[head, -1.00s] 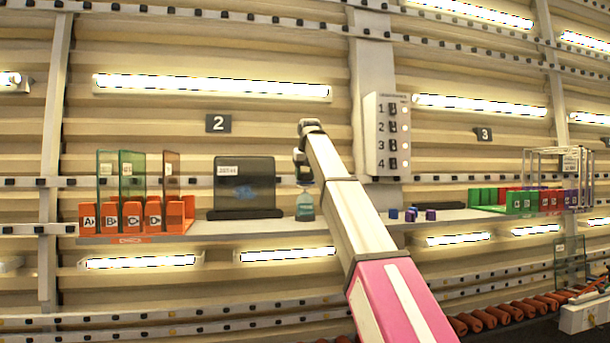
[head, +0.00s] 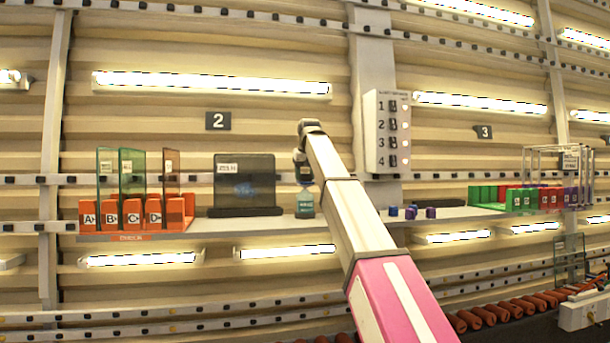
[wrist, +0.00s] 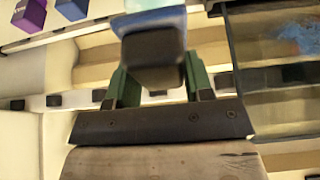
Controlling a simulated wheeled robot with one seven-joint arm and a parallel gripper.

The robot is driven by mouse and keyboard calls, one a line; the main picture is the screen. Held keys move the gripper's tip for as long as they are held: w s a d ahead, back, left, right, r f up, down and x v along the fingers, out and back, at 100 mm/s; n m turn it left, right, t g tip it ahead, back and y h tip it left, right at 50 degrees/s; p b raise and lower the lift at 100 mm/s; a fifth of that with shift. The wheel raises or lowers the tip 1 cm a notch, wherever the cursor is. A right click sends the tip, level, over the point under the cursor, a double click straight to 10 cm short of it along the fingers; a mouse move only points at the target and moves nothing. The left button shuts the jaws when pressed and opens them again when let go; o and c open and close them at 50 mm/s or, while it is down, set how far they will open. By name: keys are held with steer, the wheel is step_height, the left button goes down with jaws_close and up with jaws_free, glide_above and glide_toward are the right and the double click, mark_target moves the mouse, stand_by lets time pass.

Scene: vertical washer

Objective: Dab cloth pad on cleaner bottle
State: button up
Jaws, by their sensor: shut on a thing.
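The cleaner bottle (head: 304,205) is a small teal container standing on the shelf, right of a dark panel. My gripper (head: 304,175) is directly above it in the head view. In the wrist view my gripper (wrist: 157,80) has green fingers shut on the dark block-shaped grip of the cloth pad. The blue-grey pad (wrist: 150,22) shows beyond that grip, and a pale teal part of the bottle (wrist: 148,4) shows just past it at the top edge. The pad looks at or very near the bottle top; I cannot tell whether they touch.
The dark tinted panel (head: 232,193) with a bluish smear stands close left of the bottle. Several small blue and purple cubes (head: 410,213) lie to the right. Orange slots (head: 130,216) stand far left on the shelf. A switch box (head: 375,135) hangs behind.

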steer(key=shift+f, duration=0.35)
stand_by(0.3)
steer(key=shift+r, duration=0.1)
stand_by(0.4)
steer(key=shift+r, duration=3.45)
steer(key=shift+s, duration=0.1)
